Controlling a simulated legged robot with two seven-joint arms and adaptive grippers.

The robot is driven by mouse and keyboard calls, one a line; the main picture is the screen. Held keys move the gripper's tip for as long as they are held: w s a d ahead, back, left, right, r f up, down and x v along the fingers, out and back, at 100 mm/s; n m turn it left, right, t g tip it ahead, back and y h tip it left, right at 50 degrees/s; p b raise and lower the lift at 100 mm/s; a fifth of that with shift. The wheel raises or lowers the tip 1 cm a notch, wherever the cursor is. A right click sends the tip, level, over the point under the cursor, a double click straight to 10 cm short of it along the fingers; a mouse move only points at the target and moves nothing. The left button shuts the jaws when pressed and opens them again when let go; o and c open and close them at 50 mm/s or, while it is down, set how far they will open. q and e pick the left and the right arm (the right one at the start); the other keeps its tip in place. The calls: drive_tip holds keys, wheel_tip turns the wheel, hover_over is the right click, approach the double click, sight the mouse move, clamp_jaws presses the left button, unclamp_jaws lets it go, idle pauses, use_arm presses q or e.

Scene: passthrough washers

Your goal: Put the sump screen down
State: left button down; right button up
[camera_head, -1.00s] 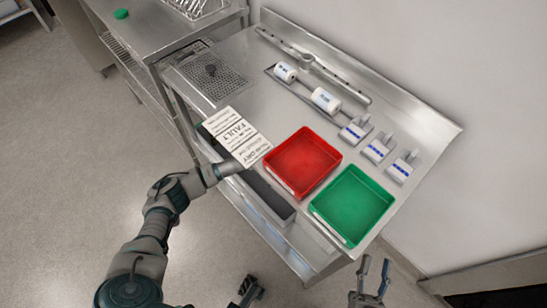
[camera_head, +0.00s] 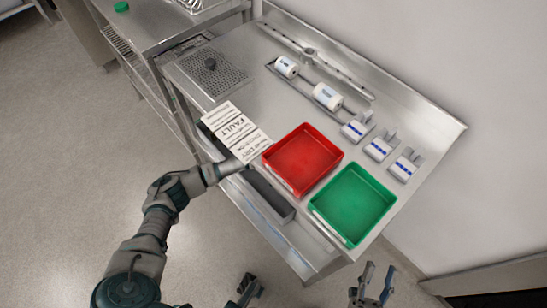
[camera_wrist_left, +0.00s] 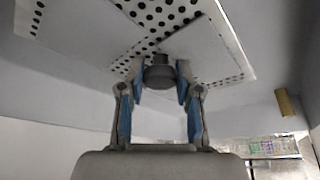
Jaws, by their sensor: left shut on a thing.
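In the left wrist view my left gripper (camera_wrist_left: 158,80) is shut on the dark knob (camera_wrist_left: 158,66) of a pale perforated plate, the sump screen (camera_wrist_left: 165,20). The screen fills the top of that view, tilted, with its edges cut off. In the head view my left arm ends by white printed sheets (camera_head: 237,130); its fingers are hidden there. A grey perforated panel with a dark knob (camera_head: 210,64) shows at the counter's left end; I cannot tell if it is the held screen. My right gripper (camera_head: 379,268) is open and empty, in front of the counter.
A red tray (camera_head: 303,158) and a green tray (camera_head: 352,205) stand on the steel counter. White rolls (camera_head: 327,96), several small blue-marked blocks (camera_head: 378,149) and a long metal bar (camera_head: 340,78) lie behind them. A wall closes the back.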

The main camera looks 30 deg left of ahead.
use_arm(q)
drive_tip(key=c, duration=0.8)
unclamp_jaws()
drive_tip(key=shift+r, duration=0.1)
use_arm(e)
drive_tip(key=shift+d, duration=0.1)
use_arm(q)
drive_tip(key=shift+r+p, duration=0.3)
drive_tip(key=shift+r, duration=0.25)
drive_tip(key=p+v, duration=0.2)
drive_tip(key=v, duration=0.2)
drive_tip(key=s+d, duration=0.1)
drive_tip(key=s, duration=0.2)
drive_tip(key=s+d+p, duration=0.1)
drive_tip(key=s+d, duration=0.1)
drive_tip(key=s, duration=0.1)
drive_tip(key=s+d+p, duration=0.1)
drive_tip(key=s+d, duration=0.1)
drive_tip(key=s, duration=0.2)
drive_tip(key=shift+s+d+f, duration=0.1)
drive_tip(key=shift+f, duration=0.3)
drive_tip(key=shift+s, duration=0.1)
use_arm(e)
wheel_tip(320, 180, down, 10)
drive_tip(key=w+g+h, duration=0.1)
drive_tip(key=w+g, duration=0.1)
drive_tip(key=g, duration=0.7)
drive_tip(key=shift+w+d+n, duration=0.15)
drive_tip(key=shift+d+n, duration=0.05)
drive_tip(key=shift+n, duration=0.2)
